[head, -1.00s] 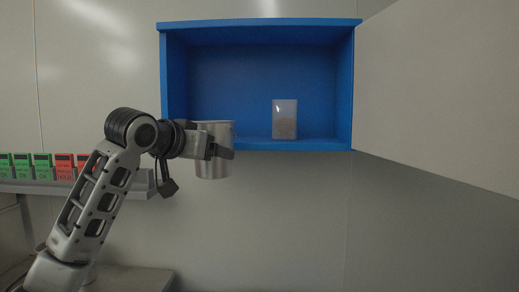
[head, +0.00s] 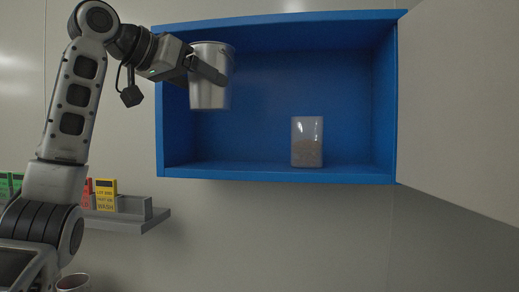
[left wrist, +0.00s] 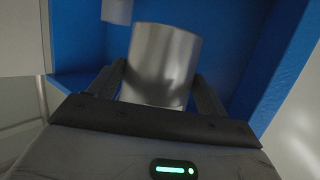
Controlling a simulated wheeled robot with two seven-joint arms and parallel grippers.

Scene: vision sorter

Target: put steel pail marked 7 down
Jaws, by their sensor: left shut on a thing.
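The steel pail (head: 208,88) is upright in my left gripper (head: 207,72), at the upper left of the blue cabinet's opening in the head view. The gripper's fingers are shut around the pail's sides. The pail also fills the middle of the left wrist view (left wrist: 160,65), between the two dark fingers (left wrist: 158,90). No number 7 can be read on it from here. The pail hangs clear above the cabinet floor (head: 240,172). My right gripper is not in view.
A clear container with brownish contents (head: 307,142) stands on the cabinet floor, right of centre. The cabinet door (head: 465,110) stands open at the right. Cabinet floor left of the container is bare. A grey ledge (head: 125,220) with coloured cards (head: 106,195) is at lower left.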

